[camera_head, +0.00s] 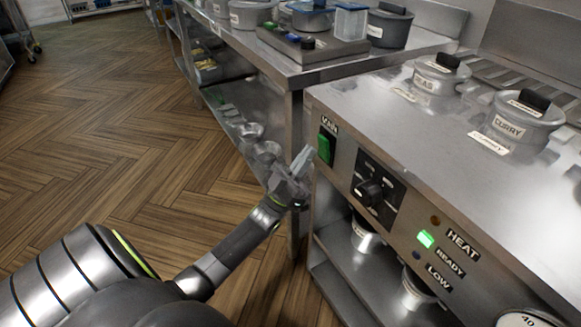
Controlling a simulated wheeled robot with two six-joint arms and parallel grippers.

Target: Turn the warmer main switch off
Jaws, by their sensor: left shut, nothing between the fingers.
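The warmer (420,150) is a steel counter unit on the right. Its main switch (325,147) is a green rocker at the left end of the front panel, under a label that reads like "MAIN" but is partly unclear. My left gripper (304,158) is shut and empty, with its fingertips pointing up just left of the switch. I cannot tell whether they touch it. A black knob (369,191) sits right of the switch. A green indicator (426,239) is lit beside the HEAT, READY and LOW labels. My right gripper is not in view.
Pots labelled PEAS (440,76) and CURRY (513,125) stand on the warmer top. A steel table (290,73) with several containers stands behind it. Bowls lie on the table's lower shelf. The wooden floor (110,130) at left is clear.

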